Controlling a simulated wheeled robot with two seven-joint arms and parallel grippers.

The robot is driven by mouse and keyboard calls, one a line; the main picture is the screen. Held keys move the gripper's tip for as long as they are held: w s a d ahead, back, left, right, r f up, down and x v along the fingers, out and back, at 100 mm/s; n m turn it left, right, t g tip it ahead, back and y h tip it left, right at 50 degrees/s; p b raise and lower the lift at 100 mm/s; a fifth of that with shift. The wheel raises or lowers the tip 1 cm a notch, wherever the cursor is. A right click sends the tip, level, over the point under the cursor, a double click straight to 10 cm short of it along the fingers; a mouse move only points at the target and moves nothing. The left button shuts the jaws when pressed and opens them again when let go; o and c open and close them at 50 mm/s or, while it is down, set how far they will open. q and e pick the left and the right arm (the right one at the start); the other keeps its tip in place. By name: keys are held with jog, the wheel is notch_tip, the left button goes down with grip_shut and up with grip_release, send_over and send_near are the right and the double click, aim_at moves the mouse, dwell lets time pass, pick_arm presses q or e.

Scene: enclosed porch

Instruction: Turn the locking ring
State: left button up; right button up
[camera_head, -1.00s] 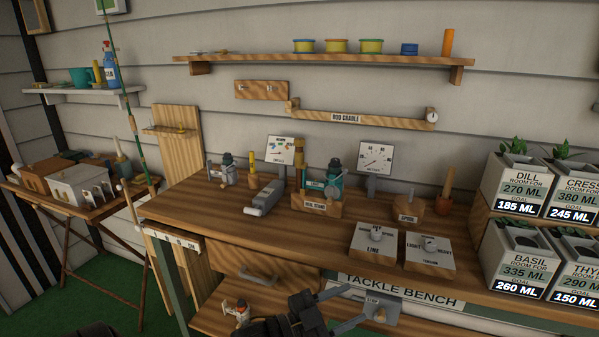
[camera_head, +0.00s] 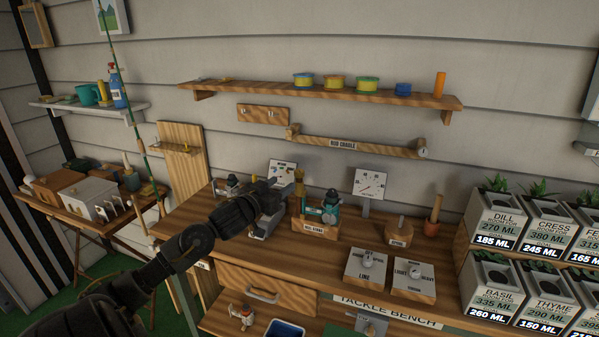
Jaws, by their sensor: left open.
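No part can be surely picked out as the locking ring at this size. A teal reel (camera_head: 322,208) sits on the wooden reel stand (camera_head: 314,228) on the tackle bench. A long green fishing rod (camera_head: 136,125) stands upright at the bench's left end. My left gripper (camera_head: 272,194) is open above the left part of the bench top, left of the reel stand. Its fingertips are hard to make out against the things behind. It partly hides a grey device (camera_head: 264,226), a white dial card (camera_head: 284,171) and a grey reel (camera_head: 231,184). My right gripper is out of view.
Line (camera_head: 363,268) and tension (camera_head: 414,279) knob blocks stand at the bench front. A spool block (camera_head: 399,231) and upright dial (camera_head: 369,184) stand behind them. An empty rod cradle (camera_head: 350,145) hangs on the wall. Planters (camera_head: 496,225) crowd the right end.

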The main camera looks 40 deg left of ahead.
aim_at(297, 174)
pick_arm(q)
jog(key=w, duration=0.3)
jog(key=w+p, duration=0.1)
jog(key=w, duration=0.3)
jog(key=w+a+p, duration=0.1)
jog(key=w, duration=0.2)
jog(key=shift+w, duration=0.15)
jog(key=c, duration=1)
jog(key=shift+o, duration=0.2)
jog(key=shift+d+y, duration=0.1)
jog(key=shift+y, duration=0.3)
